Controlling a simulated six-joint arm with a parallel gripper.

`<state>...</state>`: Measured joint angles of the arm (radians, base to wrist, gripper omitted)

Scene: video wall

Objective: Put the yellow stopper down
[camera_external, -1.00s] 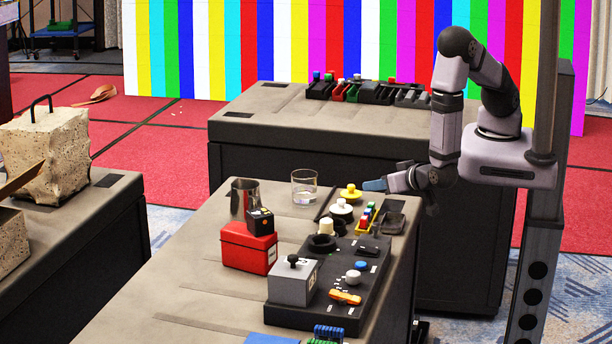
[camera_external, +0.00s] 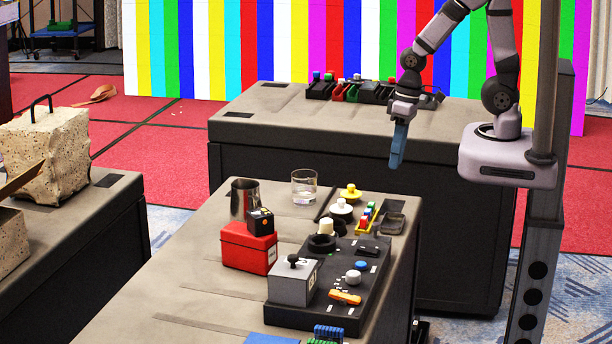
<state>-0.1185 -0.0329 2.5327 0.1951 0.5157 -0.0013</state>
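The yellow stopper (camera_external: 350,192) stands on the near table (camera_external: 205,285), towards its far right end, just behind a white stopper (camera_external: 341,208). My gripper (camera_external: 397,162) hangs in the air, pointing down, to the right of the yellow stopper and above it in the picture. It is apart from the stopper. Its blue fingers look close together from this side, and I cannot tell whether they are open or shut. I see nothing held at the fingertips.
A glass (camera_external: 304,187) and a metal cup (camera_external: 243,199) stand left of the stoppers. A small yellow rack (camera_external: 366,219) with coloured pieces and a dark tray (camera_external: 391,223) are to the right. A black board (camera_external: 345,290) with knobs lies in front.

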